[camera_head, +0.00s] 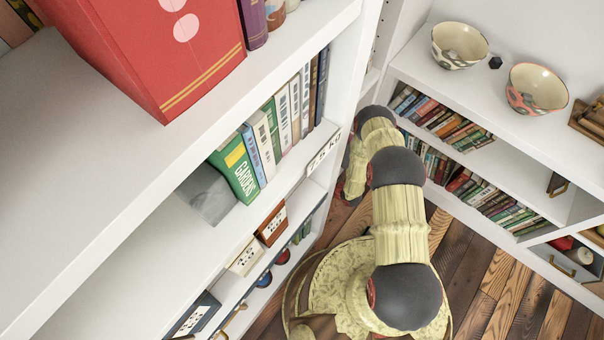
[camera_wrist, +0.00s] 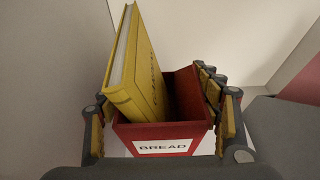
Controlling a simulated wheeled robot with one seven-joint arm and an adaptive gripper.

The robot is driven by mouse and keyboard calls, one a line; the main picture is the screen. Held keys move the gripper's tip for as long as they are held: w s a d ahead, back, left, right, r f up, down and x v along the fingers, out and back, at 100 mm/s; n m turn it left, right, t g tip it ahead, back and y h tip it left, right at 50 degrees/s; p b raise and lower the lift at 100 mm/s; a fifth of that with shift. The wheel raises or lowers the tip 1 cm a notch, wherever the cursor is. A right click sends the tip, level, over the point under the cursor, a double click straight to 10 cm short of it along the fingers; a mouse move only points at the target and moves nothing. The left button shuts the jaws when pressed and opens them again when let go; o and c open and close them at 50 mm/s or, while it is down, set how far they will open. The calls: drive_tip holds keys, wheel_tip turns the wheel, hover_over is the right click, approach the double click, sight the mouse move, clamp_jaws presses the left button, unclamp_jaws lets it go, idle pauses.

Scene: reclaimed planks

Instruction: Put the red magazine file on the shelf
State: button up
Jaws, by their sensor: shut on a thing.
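The red magazine file (camera_wrist: 190,110) shows in the wrist view, with a white label reading BREAD on its near face. A yellow book (camera_wrist: 140,75) stands tilted inside it and sticks out above its rim. My gripper (camera_wrist: 163,118) is shut on the file, with one finger at its left side and the other at its right. In the head view my arm bends down behind the end of the near white shelf (camera_head: 345,70), which hides my gripper and the file. I cannot tell whether the file touches the surface under it.
Pale walls or panels surround the file in the wrist view. A large red box-like object (camera_head: 150,50) stands on the near shelf's upper board, with books (camera_head: 270,125) below. Another white bookcase (camera_head: 520,165) at right carries two bowls (camera_head: 460,45) (camera_head: 537,90). Plank floor (camera_head: 490,285) shows between.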

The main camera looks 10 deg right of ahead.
drive_tip(key=shift+w+f, duration=0.1)
drive_tip(key=shift+f, duration=0.3)
drive_tip(key=shift+r, duration=0.1)
drive_tip(key=o, duration=2.1)
drive_tip(key=p+v, duration=0.4)
drive_tip(key=v, duration=0.8)
